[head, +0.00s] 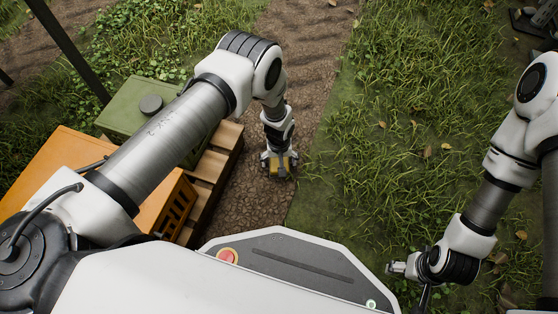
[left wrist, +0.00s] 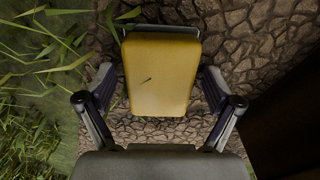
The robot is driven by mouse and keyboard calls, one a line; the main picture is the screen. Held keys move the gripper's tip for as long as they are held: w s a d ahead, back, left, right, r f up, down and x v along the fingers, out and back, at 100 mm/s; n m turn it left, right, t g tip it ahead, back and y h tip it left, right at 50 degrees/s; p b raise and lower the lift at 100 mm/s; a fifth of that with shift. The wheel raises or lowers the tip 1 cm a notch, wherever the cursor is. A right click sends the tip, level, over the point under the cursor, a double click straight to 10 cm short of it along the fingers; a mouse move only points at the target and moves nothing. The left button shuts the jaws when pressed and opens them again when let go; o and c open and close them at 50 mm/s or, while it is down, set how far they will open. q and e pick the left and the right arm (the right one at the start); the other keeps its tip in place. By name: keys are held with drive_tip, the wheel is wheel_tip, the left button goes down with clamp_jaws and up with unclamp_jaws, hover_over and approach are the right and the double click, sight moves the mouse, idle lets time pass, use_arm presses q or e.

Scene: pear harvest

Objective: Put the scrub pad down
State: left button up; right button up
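In the head view the pad (head: 279,169) shows low between the fingertips of my left gripper (head: 279,164), over the dirt path. I cannot tell for certain whether it touches the ground. My right gripper (head: 394,268) is at the lower right above the grass, with nothing visible in it; its opening is unclear.
A wooden pallet (head: 212,170) stands left of my left gripper, with an orange crate (head: 174,208) and a green box (head: 133,112) there. Grass (head: 420,130) lies to the right.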

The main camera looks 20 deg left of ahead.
use_arm(q)
wheel_tip(320, 180, up, 12)
drive_tip(key=p, duration=0.7)
drive_tip(key=shift+r, duration=0.2)
